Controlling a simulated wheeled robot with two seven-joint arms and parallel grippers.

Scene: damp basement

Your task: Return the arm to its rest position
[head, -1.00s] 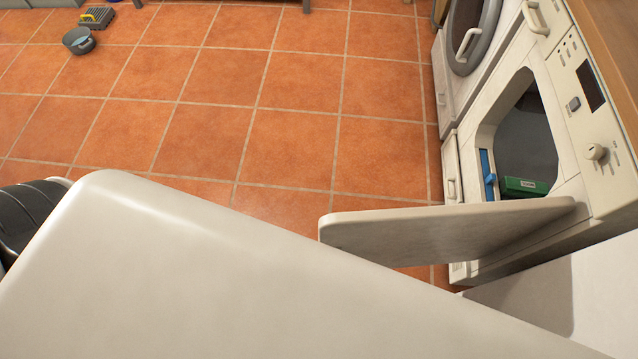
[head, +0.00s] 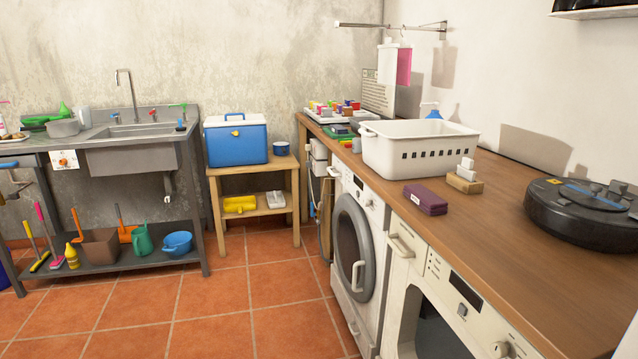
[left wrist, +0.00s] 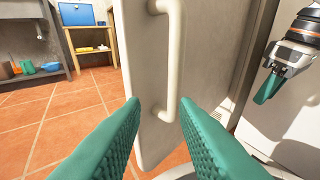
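My left gripper (left wrist: 158,103) shows in the left wrist view as two teal, ribbed fingers spread apart with nothing between them. A pale panel with a curved cream handle (left wrist: 177,45) stands just beyond the fingertips. It looks like the open door of the machine, and I cannot tell the exact gap. My right gripper (left wrist: 268,86) is at the right of the same view, pointing down. Its teal fingertip shows from the side, so its opening is unclear. Neither arm shows in the head view.
The front-loading machine (head: 424,272) stands under the wooden counter (head: 540,240), with another washer (head: 353,250) beyond it. A white basket (head: 415,150), purple box (head: 425,199) and black round device (head: 585,215) sit on the counter. The tiled floor (head: 215,315) at left is clear.

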